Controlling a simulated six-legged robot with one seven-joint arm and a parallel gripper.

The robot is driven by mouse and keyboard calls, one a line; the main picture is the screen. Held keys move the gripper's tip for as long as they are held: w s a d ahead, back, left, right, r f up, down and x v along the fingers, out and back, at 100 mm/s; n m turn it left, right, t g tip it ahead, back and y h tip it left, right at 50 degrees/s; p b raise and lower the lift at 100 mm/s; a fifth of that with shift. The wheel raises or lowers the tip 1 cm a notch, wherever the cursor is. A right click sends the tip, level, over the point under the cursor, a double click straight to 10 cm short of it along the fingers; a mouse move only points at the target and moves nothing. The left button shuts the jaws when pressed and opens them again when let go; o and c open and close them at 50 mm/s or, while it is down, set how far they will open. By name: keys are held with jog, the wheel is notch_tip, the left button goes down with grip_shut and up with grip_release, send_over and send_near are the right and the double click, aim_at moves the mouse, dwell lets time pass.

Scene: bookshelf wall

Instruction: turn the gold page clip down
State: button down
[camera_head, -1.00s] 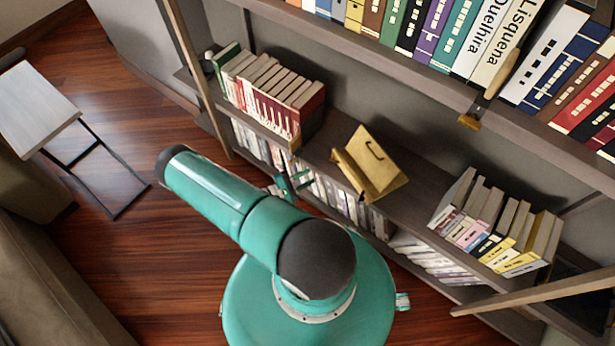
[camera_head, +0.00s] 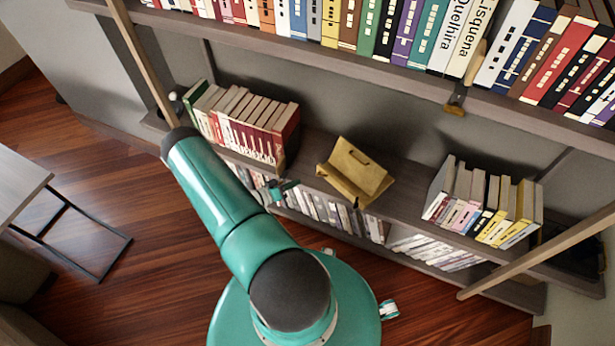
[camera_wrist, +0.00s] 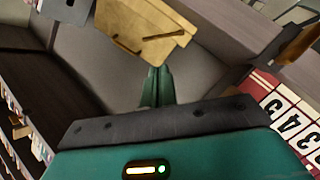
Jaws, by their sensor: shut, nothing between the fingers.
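A gold book stand (camera_head: 345,183) sits on the middle shelf between two groups of books. A thin gold clip (camera_head: 359,157) shows against its upright plate. In the wrist view the stand (camera_wrist: 120,22) is at the top, and the clip (camera_wrist: 165,37) is a thin bar lying across its face. My gripper (camera_head: 283,190) is at the shelf's front edge, left of the stand. In the wrist view my gripper's green fingers (camera_wrist: 156,85) are together, with nothing between them. They appear below the stand and apart from the clip.
Red and white books (camera_head: 250,125) stand left of the stand, and pale and yellow books (camera_head: 485,200) stand right. A slanted wooden post (camera_head: 545,248) crosses at right. A small table (camera_head: 20,180) stands at left.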

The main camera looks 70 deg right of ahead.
jog(key=shift+m, duration=0.3)
jog(key=x, duration=1)
jog(key=shift+d+r, duration=0.1)
jog(key=shift+w, duration=0.1)
